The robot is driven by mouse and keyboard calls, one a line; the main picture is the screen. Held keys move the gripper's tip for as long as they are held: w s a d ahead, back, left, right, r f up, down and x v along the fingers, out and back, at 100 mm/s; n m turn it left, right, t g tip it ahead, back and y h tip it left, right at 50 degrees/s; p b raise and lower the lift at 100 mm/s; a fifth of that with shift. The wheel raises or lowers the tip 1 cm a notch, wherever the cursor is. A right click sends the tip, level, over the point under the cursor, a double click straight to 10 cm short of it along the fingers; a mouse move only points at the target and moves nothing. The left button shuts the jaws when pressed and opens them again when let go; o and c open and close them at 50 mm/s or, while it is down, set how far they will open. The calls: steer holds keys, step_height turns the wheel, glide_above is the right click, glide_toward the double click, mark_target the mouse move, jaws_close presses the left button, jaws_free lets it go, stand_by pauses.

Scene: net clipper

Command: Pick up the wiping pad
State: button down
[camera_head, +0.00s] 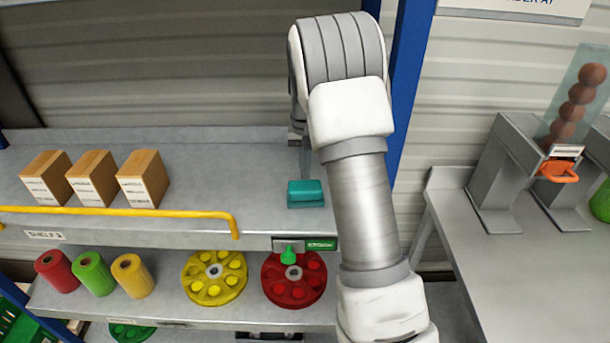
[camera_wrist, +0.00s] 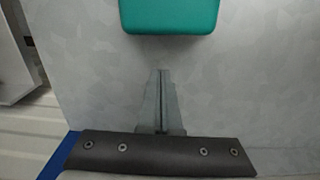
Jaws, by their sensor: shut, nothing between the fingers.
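The wiping pad is a teal block (camera_head: 305,193) lying on the top grey shelf, right of the cardboard boxes. In the wrist view the pad (camera_wrist: 170,14) shows at the top edge, partly cut off. My gripper (camera_wrist: 162,72) is shut and empty, its fingertips pointing toward the pad with a gap of bare shelf between them in the picture.
Several cardboard boxes (camera_head: 92,178) stand at the left of the shelf (camera_head: 240,180). A yellow rail (camera_head: 120,211) runs along its front left edge. A blue post (camera_head: 408,60) rises behind my arm. The shelf around the pad is clear.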

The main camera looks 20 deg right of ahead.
mark_target(305, 193)
steer(key=shift+s+a+r+p, duration=0.1)
steer(key=shift+s+a, duration=0.15)
steer(key=shift+s, duration=0.35)
steer(key=shift+s+a+r+p, duration=0.15)
steer(key=shift+s+a, duration=0.1)
steer(key=shift+s, duration=0.35)
steer(key=shift+s+a+p, duration=0.1)
steer(key=shift+s+a, duration=0.15)
steer(key=shift+s, duration=0.35)
steer(key=shift+s+f, duration=0.1)
